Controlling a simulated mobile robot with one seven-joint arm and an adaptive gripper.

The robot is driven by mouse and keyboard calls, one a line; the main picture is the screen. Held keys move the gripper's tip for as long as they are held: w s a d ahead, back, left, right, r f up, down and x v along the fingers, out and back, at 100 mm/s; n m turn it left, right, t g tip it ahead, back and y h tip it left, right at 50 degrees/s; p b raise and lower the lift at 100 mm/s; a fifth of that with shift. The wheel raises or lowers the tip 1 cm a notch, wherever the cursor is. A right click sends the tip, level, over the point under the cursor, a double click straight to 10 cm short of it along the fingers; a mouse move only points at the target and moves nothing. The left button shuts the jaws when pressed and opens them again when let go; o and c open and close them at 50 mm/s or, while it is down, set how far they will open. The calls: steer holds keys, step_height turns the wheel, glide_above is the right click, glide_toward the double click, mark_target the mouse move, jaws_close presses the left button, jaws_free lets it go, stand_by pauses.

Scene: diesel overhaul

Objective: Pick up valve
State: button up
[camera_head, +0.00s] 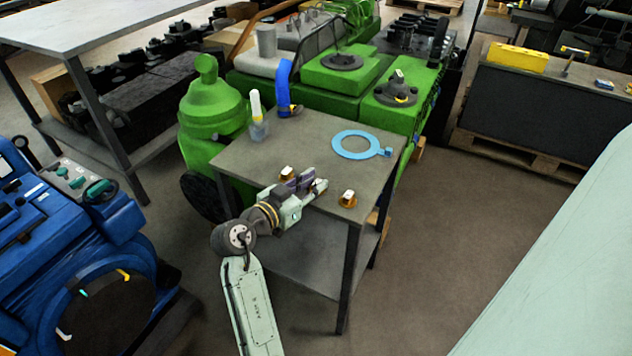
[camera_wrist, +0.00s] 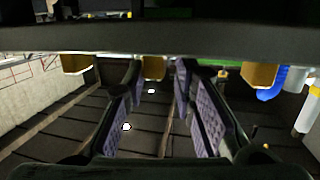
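Small brass pieces with white tops stand near the front edge of the grey table; I take them for valves. One (camera_head: 347,198) is at the front right corner, and another (camera_head: 287,173) is behind my gripper (camera_head: 312,182). The wrist view looks upside down and shows three brass pieces: left (camera_wrist: 76,64), middle (camera_wrist: 153,69) and right (camera_wrist: 259,74). My gripper (camera_wrist: 160,90) is open, its purple-padded fingers apart. The middle piece shows between the fingertips, with no clear contact. I cannot tell which piece the task means.
Floor right of the table is clear.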

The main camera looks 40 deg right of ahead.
jaws_close()
stand_by(0.3)
